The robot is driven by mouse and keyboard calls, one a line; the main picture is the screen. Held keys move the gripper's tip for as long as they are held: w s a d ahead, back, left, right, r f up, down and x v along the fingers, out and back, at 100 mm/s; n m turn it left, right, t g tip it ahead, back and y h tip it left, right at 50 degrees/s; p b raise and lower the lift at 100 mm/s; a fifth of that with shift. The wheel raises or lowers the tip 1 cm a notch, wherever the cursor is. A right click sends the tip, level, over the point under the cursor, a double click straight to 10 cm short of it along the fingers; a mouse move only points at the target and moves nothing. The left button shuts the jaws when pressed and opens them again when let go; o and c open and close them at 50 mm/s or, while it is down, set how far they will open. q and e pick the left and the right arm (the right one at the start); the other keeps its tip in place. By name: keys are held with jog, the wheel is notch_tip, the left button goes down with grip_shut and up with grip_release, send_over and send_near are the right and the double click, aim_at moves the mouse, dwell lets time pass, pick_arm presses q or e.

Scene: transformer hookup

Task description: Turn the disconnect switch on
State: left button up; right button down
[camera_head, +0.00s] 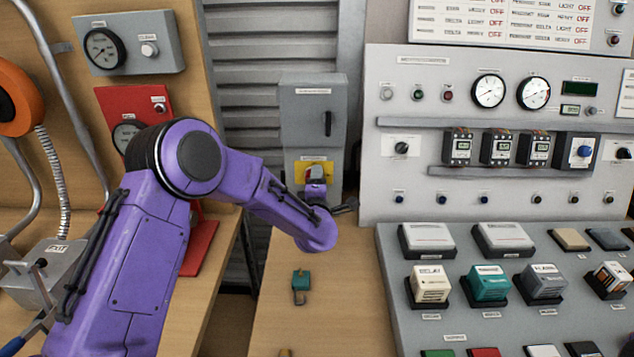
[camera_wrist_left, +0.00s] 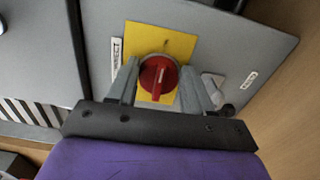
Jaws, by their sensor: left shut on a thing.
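The disconnect switch is a red rotary knob (camera_wrist_left: 157,80) on a yellow plate (camera_wrist_left: 182,46), low on a grey cabinet (camera_head: 308,105). The yellow plate also shows in the head view (camera_head: 301,170), partly covered by my gripper. My left gripper (camera_wrist_left: 160,72) is at the knob, with one finger on each side, shut on it. The pale mark on the knob runs nearly up and down in the wrist view, with a slight tilt. In the head view my left gripper (camera_head: 316,177) and wrist hide most of the knob. My right gripper is in neither view.
A black handle (camera_head: 328,123) sits above the switch. A control panel (camera_head: 385,70) with gauges stands to the right, with a sloped desk (camera_head: 390,245) of blocks before it. A small teal padlock-like piece (camera_head: 301,281) lies on the wooden bench (camera_head: 340,310), otherwise mostly clear.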

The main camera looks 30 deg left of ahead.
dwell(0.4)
pick_arm(q)
jog(key=o, duration=1)
jog(key=shift+d, duration=0.1)
jog(key=b+v, duration=0.2)
jog(key=v, duration=0.8)
jog(key=shift+s+d, duration=0.15)
jog(key=shift+s, duration=0.05)
